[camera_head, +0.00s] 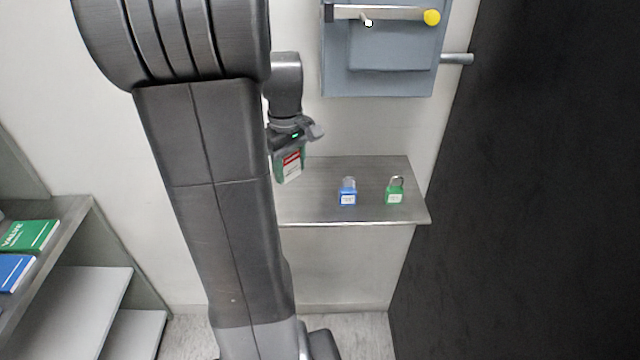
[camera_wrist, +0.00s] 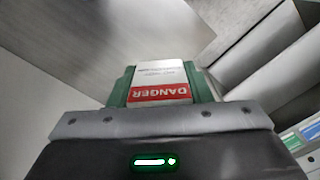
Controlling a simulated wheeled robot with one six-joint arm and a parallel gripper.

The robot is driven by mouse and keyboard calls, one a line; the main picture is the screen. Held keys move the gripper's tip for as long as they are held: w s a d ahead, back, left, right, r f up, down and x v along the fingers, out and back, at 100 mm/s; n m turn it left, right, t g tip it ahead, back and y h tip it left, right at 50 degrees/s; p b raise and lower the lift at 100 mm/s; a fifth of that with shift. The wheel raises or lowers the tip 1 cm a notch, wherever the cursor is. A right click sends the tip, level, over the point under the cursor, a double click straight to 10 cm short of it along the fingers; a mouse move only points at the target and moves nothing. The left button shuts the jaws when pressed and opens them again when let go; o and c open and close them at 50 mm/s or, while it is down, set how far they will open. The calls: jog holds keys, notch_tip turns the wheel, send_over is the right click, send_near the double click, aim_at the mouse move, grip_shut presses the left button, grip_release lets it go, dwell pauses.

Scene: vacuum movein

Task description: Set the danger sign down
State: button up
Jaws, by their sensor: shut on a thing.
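The danger sign (camera_wrist: 160,82) is a small white tag with a red band reading DANGER, seen upside down in the wrist view. My gripper (camera_wrist: 162,90) is shut on it, with a green finger at each side of the tag. In the head view the sign (camera_head: 290,167) hangs below my gripper (camera_head: 289,155), at the left part of the metal shelf (camera_head: 375,172). My arm hides the shelf's left end. I cannot tell whether the sign touches the shelf.
A blue padlock (camera_head: 348,192) and a green padlock (camera_head: 394,191) stand on the shelf to the right. A rack with books (camera_head: 30,235) is at the left. A dark wall (camera_head: 540,200) bounds the right.

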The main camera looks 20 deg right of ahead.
aim_at(292, 202)
notch_tip(292, 202, down, 8)
jog(key=shift+r, duration=0.25)
jog(key=shift+f, duration=0.2)
jog(key=o, duration=1)
notch_tip(292, 202, up, 12)
jog(key=shift+r, duration=0.25)
